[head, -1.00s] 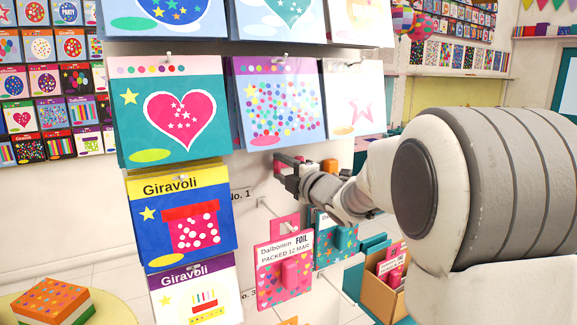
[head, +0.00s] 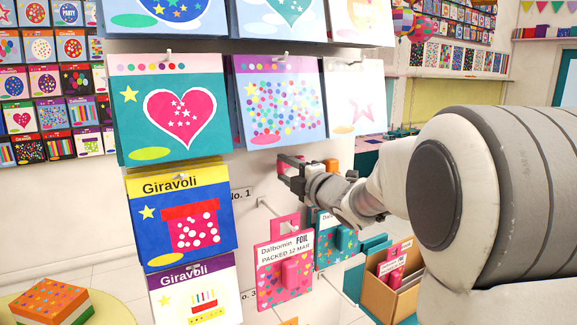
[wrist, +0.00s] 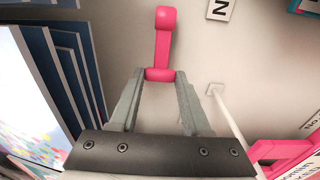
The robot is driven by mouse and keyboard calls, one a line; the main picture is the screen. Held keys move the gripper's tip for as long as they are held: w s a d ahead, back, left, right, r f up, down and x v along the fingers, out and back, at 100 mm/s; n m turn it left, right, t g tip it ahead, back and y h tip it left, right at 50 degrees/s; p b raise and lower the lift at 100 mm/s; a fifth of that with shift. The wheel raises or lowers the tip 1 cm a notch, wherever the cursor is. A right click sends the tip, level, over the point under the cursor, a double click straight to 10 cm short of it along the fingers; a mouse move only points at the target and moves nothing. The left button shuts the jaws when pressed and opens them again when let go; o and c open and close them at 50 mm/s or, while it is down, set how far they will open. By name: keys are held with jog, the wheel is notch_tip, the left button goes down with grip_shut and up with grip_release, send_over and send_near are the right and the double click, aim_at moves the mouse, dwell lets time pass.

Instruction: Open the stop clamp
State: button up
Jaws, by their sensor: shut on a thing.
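A pink piece (wrist: 164,42), which looks like the stop clamp, has an upright bar with a rounded top and a short cross part at its foot. In the wrist view it stands against the pale wall, straight ahead of my gripper (wrist: 160,85). My grey fingers are shut on its foot, one on each side. In the head view my gripper (head: 287,168) is beside the wall, just below the dotted cards. The clamp is mostly hidden there by the fingers. I cannot tell how far the clamp is open.
Hanging card packs (head: 278,100) are close above and left of my gripper. Pink foil packs (head: 284,272) hang below on a white peg (wrist: 230,125). An orange piece (head: 331,165) is just right of the fingers. A cardboard box (head: 391,292) stands lower right.

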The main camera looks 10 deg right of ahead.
aim_at(287, 166)
jog(key=shift+s+d+f, duration=0.1)
jog(key=shift+s+d, duration=0.5)
jog(key=shift+d, duration=0.05)
jog(key=shift+s+d+b, duration=0.35)
jog(key=shift+s+d, duration=0.2)
jog(key=shift+d, duration=0.1)
jog(key=shift+s+d, duration=0.4)
jog(key=shift+d, duration=0.3)
